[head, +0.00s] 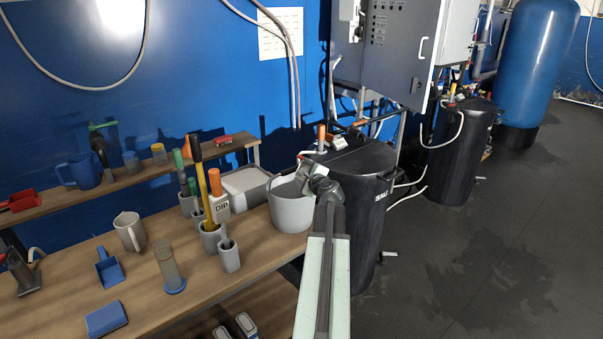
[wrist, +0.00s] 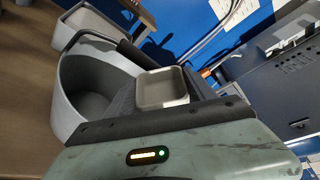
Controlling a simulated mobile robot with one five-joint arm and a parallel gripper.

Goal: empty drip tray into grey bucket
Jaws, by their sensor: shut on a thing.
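The grey bucket (head: 291,211) stands upright on the wooden bench near its right end. It is also large at the left of the wrist view (wrist: 72,100), where its visible inside looks empty. My gripper (head: 317,180) is at the bucket's right rim, at upper height. It is shut on a small pale grey tray, the drip tray (wrist: 160,88), which shows between the dark fingers in the wrist view. The tray's open face is toward the wrist camera and looks empty. In the head view the tray is mostly hidden by my gripper, and its exact tilt cannot be told.
A black tank (head: 358,205) stands close on the right, beside my arm. A clear cylinder (head: 169,268) and a jug (head: 130,232) are on the bench.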

